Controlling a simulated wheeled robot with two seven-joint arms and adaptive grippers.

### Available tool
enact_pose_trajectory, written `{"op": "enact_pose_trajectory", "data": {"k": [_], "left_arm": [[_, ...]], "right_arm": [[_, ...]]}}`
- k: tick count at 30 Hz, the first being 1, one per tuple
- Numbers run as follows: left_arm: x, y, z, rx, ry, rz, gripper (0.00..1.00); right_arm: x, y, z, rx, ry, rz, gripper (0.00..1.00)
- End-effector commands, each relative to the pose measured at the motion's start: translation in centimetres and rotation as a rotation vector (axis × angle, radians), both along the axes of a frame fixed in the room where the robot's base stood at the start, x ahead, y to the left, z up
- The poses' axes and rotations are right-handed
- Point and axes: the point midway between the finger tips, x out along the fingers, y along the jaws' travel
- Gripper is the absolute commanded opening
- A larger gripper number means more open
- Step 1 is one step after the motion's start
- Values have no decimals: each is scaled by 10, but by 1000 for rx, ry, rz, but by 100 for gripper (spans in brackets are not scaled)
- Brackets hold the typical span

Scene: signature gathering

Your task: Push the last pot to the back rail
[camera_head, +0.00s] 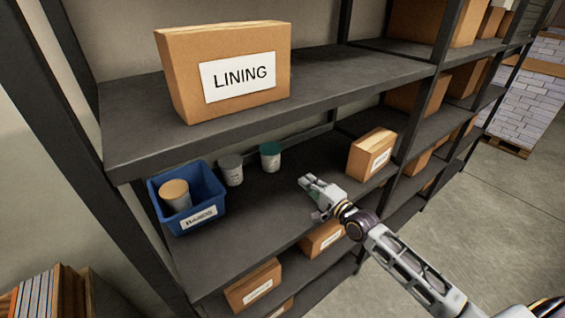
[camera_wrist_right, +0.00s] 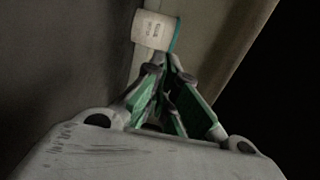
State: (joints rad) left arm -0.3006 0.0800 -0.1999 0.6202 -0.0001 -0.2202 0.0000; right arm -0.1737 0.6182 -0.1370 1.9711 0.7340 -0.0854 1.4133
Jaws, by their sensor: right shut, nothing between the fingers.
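Several small pots show on the middle shelf (camera_head: 262,212). A pot with a green lid (camera_head: 270,157) stands toward the back of the shelf, and a grey-lidded pot (camera_head: 231,170) stands to its left. A pot with a tan lid (camera_head: 175,195) is inside a blue bin (camera_head: 217,208). My right gripper (camera_head: 306,181) is over the shelf, to the right of and nearer than the green-lidded pot. It is shut and empty. In the right wrist view a pale labelled pot with a green lid (camera_wrist_right: 154,30) is just beyond the shut fingertips (camera_wrist_right: 166,62). I cannot tell whether they touch.
A cardboard box (camera_head: 371,154) stands on the same shelf to the right of my gripper. A box marked LINING (camera_head: 190,70) sits on the shelf above. Dark uprights frame the bay. More boxes (camera_head: 253,286) sit below.

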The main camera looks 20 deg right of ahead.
Motion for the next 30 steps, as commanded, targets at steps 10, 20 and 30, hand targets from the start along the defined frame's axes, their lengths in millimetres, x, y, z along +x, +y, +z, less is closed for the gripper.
{"op": "enact_pose_trajectory", "data": {"k": [10, 20, 30], "left_arm": [[0, 0, 1, 0, 0, 0, 100], [0, 0, 3, 0, 0, 0, 100], [0, 0, 5, 0, -1, 0, 100]], "right_arm": [[4, 1, 0, 0, -1, -1, 0], [20, 6, 1, -1, -1, -1, 0], [43, 15, 1, 0, -2, -1, 0]]}}
